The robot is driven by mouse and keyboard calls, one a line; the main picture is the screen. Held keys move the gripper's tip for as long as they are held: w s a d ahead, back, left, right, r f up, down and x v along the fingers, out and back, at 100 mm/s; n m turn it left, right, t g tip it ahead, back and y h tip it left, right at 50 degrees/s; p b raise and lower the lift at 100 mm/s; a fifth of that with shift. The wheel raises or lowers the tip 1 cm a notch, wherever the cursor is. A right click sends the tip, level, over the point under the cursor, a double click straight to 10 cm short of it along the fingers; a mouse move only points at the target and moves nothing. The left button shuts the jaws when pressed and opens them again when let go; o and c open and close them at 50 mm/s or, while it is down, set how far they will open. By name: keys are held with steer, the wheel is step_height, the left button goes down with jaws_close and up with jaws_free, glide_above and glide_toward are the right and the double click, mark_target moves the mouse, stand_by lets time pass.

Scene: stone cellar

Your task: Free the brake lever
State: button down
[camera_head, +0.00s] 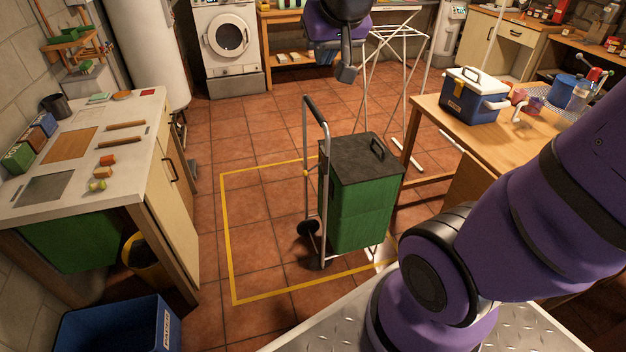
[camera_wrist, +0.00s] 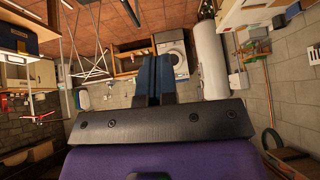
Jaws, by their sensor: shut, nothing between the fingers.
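A green box with a dark lid (camera_head: 362,190) stands upright on a wheeled hand trolley, whose tall metal frame ends in a black handle (camera_head: 316,110). A small yellow part (camera_head: 306,173) sits on the trolley frame; I cannot tell whether it is the brake lever. No brake lever shows clearly in either view. My gripper (camera_head: 346,74) is in the air above and beyond the trolley, apart from it. In the wrist view my gripper (camera_wrist: 154,78) has its blue fingers together with nothing between them.
A yellow floor outline (camera_head: 228,240) surrounds the trolley. A worktop (camera_head: 150,125) is at left, with a blue bin (camera_head: 120,325) at its front. A wooden table (camera_head: 430,112) with a blue cooler (camera_head: 475,98) stands at right. A drying rack (camera_head: 398,35) is behind. Tiled floor left of the trolley is clear.

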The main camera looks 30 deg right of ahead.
steer(key=w+d+f+m+t, duration=0.1)
steer(key=w+d+f+m, duration=0.2)
steer(key=w, duration=0.6)
steer(key=m+t+y, duration=0.2)
steer(key=m+t, duration=0.5)
steer(key=m, duration=0.1)
glide_above(311, 169)
steer(key=s+a, duration=0.2)
steer(key=s, duration=0.1)
step_height(311, 169, down, 38)
steer(key=s+f+m+t+h, duration=0.1)
steer(key=s+f+m, duration=0.3)
steer(key=f, duration=0.4)
steer(key=s+f+m+t+h, duration=0.1)
steer(key=s+f+m+t, duration=0.1)
steer(key=s+f, duration=0.3)
step_height(311, 169, down, 3)
steer(key=shift+s+d+f+m+t, duration=0.15)
steer(key=shift+s+m+t, duration=0.2)
steer(key=shift+m, duration=0.55)
steer(key=w, duration=1)
steer(key=shift+d+r, duration=0.25)
steer(key=shift+d, duration=0.15)
